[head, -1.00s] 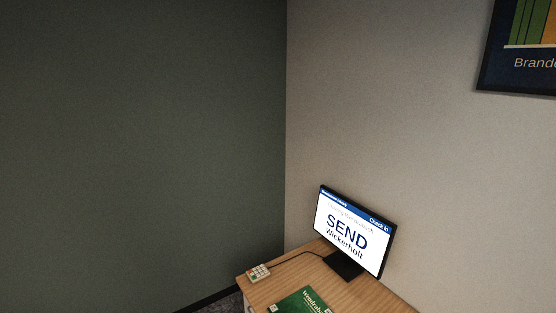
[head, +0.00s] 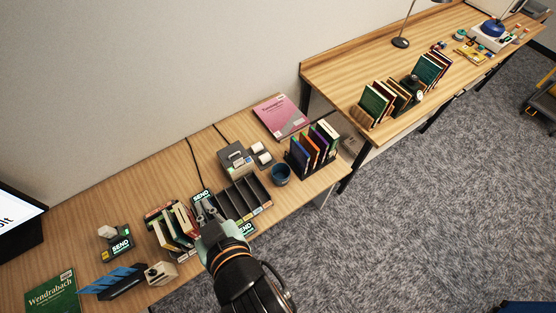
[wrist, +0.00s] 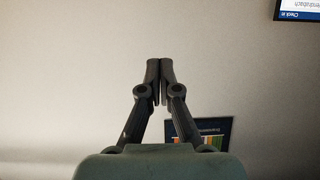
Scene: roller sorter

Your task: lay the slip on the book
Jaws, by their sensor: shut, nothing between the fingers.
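A green book titled Wendrabach (head: 52,292) lies flat on the near desk at the lower left of the head view, cut by the frame edge. Dark green cards marked SEND show at a small device (head: 120,245), near my fingers (head: 202,197) and by the black divided tray (head: 243,229). Blue strips (head: 112,278) sit in a dark holder beside the book. I cannot tell which of these is the slip. My gripper (head: 204,207) is shut and empty, to the right of the book. In the wrist view its fingertips (wrist: 159,65) meet against a bare wall.
Upright books (head: 172,226) stand left of my gripper. A second desk (head: 350,75) stands beyond a gap.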

